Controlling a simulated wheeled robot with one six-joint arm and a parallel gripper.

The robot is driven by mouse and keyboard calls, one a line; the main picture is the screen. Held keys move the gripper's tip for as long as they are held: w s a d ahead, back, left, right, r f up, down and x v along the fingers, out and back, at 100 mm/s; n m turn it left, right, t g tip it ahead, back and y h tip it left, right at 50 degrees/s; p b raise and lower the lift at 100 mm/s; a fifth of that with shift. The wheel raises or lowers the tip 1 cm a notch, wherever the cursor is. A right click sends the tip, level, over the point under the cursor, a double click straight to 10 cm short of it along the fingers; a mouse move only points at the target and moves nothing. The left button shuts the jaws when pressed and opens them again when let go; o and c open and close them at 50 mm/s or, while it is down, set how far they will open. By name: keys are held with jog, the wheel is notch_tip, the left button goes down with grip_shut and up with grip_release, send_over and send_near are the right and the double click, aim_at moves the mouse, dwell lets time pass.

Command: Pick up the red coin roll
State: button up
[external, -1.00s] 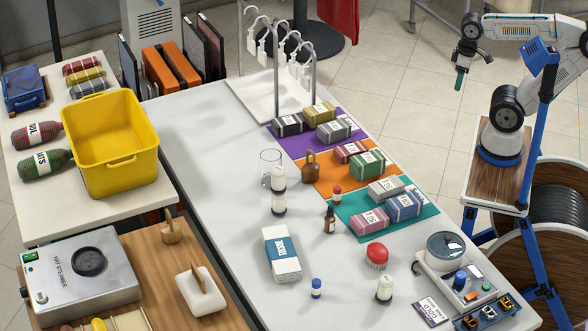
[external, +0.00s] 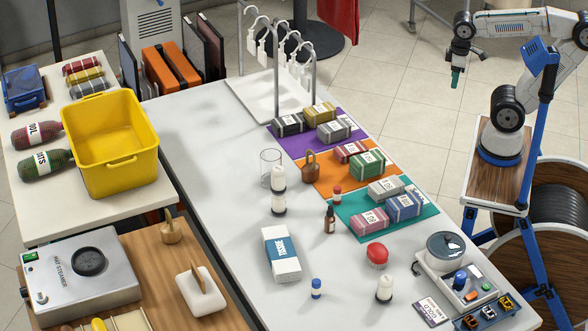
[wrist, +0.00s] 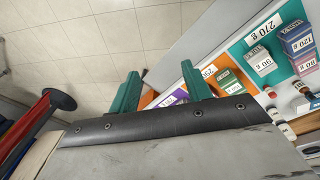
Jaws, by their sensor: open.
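My gripper (external: 456,77) hangs over the floor beyond the right edge of the table, empty, with its teal fingers apart. In the wrist view the two open fingers (wrist: 160,70) have nothing between them. I cannot tell for sure which thing is the red coin roll. A dark red bundle with a white label (external: 350,151) lies on the orange mat (external: 330,180), against a green bundle (external: 367,166). A red striped roll (external: 82,66) lies at the back of the left table. Both are well away from my gripper.
The purple mat (external: 290,145) and teal mat (external: 350,206) hold more labelled bundles. A hook rack (external: 312,75) stands behind them. A brown bottle (external: 330,220), a red-domed item (external: 377,254) and a scale (external: 445,262) stand nearer. The table's middle left is clear.

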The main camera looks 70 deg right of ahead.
jog(key=w+a+f+n+h, duration=0.1)
jog(key=w+a+n+h, duration=0.1)
jog(key=w+n, duration=0.3)
jog(key=w+a+n+h, duration=0.1)
jog(key=w+n+h, duration=0.15)
jog(key=w, duration=0.45)
jog(key=n+t, duration=1.2)
jog(key=n, duration=1.1)
send_over(332, 200)
jog(key=s+a, duration=0.3)
jog(key=s, duration=0.3)
jog(key=shift+m, duration=0.25)
notch_tip(332, 200, down, 22)
jog(key=shift+s+r, duration=0.15)
jog(key=shift+r, duration=0.05)
jog(key=shift+f, duration=0.2)
jog(key=x, duration=0.7)
jog(key=shift+d+f, duration=0.2)
jog(key=shift+f, duration=0.2)
grip_shut()
